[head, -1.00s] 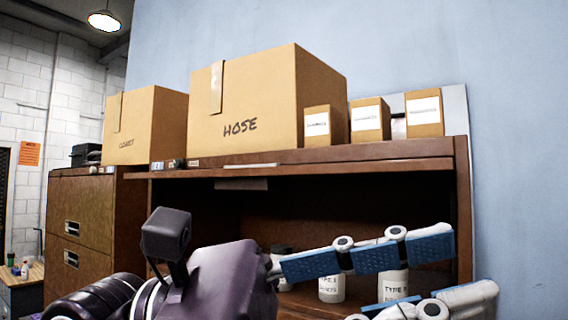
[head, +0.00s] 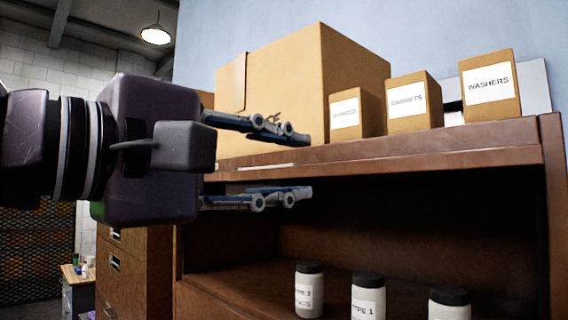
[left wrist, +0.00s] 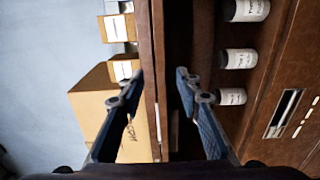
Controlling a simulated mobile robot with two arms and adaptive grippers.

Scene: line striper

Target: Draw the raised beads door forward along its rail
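The brown cabinet (head: 553,200) has an open, dark front. The raised beads door is not clearly told apart from the wooden band (head: 430,161) along the top of the opening; a pale strip (head: 267,167) lies on that band. My left gripper (head: 308,165) is open and empty, one finger above the band and one below it. In the left wrist view its fingertips (left wrist: 160,72) stand on either side of the brown edge (left wrist: 150,35), with visible gaps. Contact cannot be told from the head view. My right gripper is not in view.
A large carton (head: 290,85) and small boxes, including the washers box (head: 490,85), stand on the cabinet top close to the upper finger. White jars (head: 309,290) with dark lids stand on the shelf below. A drawer cabinet (head: 135,275) is at the left.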

